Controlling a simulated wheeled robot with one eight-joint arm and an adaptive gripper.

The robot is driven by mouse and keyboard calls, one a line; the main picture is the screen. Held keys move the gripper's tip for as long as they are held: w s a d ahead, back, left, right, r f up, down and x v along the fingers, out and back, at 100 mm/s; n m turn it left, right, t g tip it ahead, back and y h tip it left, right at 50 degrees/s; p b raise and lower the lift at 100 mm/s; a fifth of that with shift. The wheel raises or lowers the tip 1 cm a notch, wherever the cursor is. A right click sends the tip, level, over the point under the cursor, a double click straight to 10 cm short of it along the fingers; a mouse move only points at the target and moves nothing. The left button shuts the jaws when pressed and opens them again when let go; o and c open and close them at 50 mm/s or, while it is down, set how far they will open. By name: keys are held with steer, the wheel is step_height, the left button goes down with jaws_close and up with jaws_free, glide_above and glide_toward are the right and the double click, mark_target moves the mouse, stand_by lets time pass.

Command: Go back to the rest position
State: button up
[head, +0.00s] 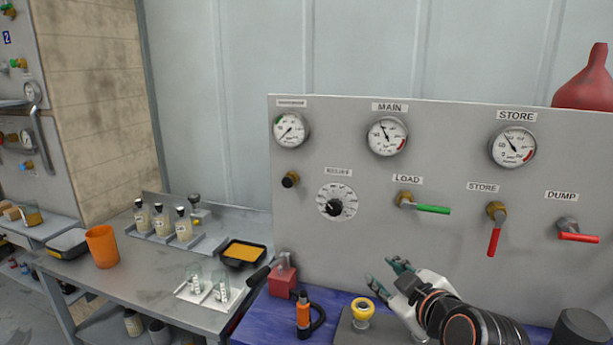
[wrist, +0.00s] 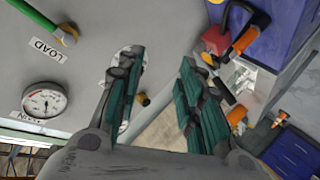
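My gripper (head: 392,272) is in front of the lower part of the grey gauge panel (head: 385,240), above the blue bench top. Its green-padded fingers point up and to the left in the head view. In the wrist view my gripper (wrist: 160,90) has its two fingers well apart, with nothing between them. The panel and its black knob on a white dial (head: 337,201) lie beyond the fingers. The green-handled LOAD valve (head: 425,208) is above and to the right of the fingers in the head view, apart from them.
The STORE valve (head: 494,230) and DUMP valve (head: 577,236) have red handles. An orange-and-black tool (head: 303,314), a red block (head: 282,277) and a yellow-topped fitting (head: 362,310) stand near my gripper. A side table (head: 130,278) at left holds bottles, trays and an orange cup (head: 102,246).

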steer(key=s+d+f+m+g+h, duration=0.1)
steer(key=s+d+f+m+g, duration=0.1)
steer(key=s, duration=0.5)
steer(key=s+d+f+m+g+h, duration=0.1)
steer(key=s+d+f+m+g, duration=0.1)
steer(key=s+f+m+g, duration=0.2)
steer(key=s+m, duration=0.3)
steer(key=shift+s, duration=0.25)
